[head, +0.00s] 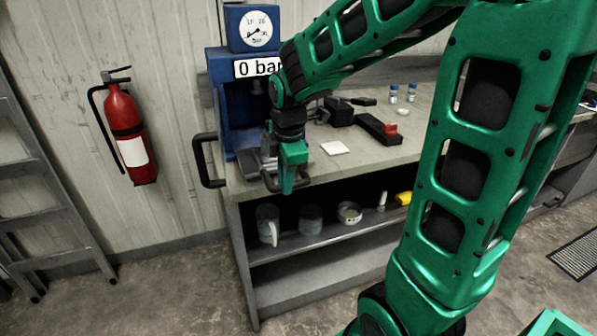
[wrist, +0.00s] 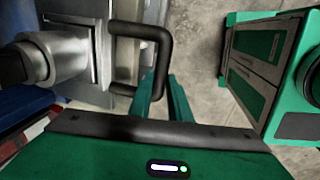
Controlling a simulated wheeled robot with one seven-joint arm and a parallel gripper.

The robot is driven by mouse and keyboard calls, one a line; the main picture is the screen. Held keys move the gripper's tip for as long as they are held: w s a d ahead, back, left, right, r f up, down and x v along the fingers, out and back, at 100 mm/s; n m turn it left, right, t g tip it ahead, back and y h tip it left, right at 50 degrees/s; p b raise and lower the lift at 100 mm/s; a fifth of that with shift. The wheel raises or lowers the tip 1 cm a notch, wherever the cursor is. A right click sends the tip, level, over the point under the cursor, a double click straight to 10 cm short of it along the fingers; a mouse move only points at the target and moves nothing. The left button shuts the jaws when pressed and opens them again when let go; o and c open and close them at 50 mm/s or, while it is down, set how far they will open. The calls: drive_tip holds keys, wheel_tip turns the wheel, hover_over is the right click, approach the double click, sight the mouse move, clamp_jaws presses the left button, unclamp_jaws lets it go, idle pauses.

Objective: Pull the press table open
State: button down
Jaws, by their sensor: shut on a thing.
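The blue press (head: 235,110) stands at the left end of the workbench, with a dial gauge and a sign reading "0 bar". Its grey metal press table (head: 249,162) sits low at the front, and in the wrist view it is the metal block (wrist: 75,22) at upper left. A black D-shaped handle (wrist: 164,45) sticks out from it. My gripper (head: 287,188) is at the bench's front edge, pointing down. In the wrist view my gripper's green fingers (wrist: 165,92) are shut on the handle's outer bar. The contact is partly hidden.
A second black handle (head: 203,162) juts out left of the press. The workbench (head: 385,155) carries a white square (head: 334,148) and a black tool with a red part (head: 380,129). Cups stand on the shelf below. A fire extinguisher (head: 127,130) and ladder (head: 30,190) are left. Floor in front is clear.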

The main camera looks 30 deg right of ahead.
drive_tip(key=shift+s+d, duration=0.4)
drive_tip(key=c, duration=1.6)
unclamp_jaws()
drive_tip(key=shift+d, duration=0.15)
drive_tip(key=shift+c, duration=0.2)
wheel_tip(320, 180, up, 10)
drive_tip(key=s, duration=0.2)
drive_tip(key=shift+a+r, duration=0.25)
drive_tip(key=shift+a, duration=0.1)
